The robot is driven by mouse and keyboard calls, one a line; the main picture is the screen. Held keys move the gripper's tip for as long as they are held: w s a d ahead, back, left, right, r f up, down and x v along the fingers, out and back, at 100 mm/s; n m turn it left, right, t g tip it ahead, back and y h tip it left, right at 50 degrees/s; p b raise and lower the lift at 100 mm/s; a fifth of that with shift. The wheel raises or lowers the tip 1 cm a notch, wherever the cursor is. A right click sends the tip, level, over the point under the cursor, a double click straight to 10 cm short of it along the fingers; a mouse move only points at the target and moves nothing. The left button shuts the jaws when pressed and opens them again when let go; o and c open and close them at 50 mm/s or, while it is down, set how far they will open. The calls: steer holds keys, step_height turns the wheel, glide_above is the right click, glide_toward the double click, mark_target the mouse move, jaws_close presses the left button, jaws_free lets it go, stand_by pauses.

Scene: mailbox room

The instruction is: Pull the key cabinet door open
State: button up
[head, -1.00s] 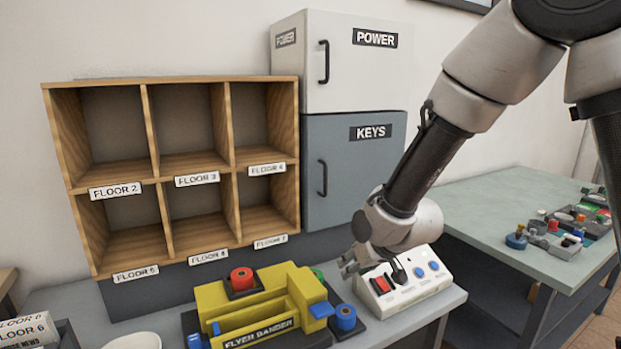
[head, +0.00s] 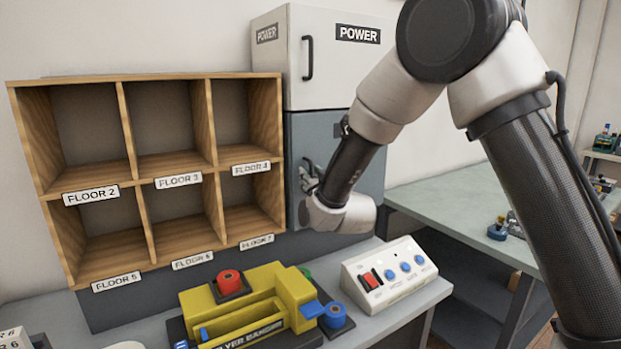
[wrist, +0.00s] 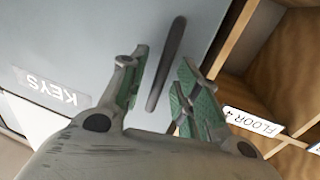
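The key cabinet door (head: 345,190) is grey and shut, below the white POWER cabinet. My arm covers much of it and its KEYS label in the head view; the label (wrist: 52,90) shows upside down in the wrist view. The dark bar handle (wrist: 166,65) is vertical on the door. My gripper (head: 310,172) is at the door's left side, at the handle. In the wrist view my gripper (wrist: 163,72) is open, with one green-padded finger on each side of the handle and gaps visible on both sides.
The wooden pigeonhole shelf (head: 143,165) stands just left of the cabinet, close to my gripper. Below are a yellow flyer bander (head: 250,305) and a white control box (head: 388,278) on the bench. A green-topped table (head: 455,205) is at the right.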

steer(key=shift+w+a, duration=0.1)
steer(key=shift+w, duration=0.25)
jaws_close()
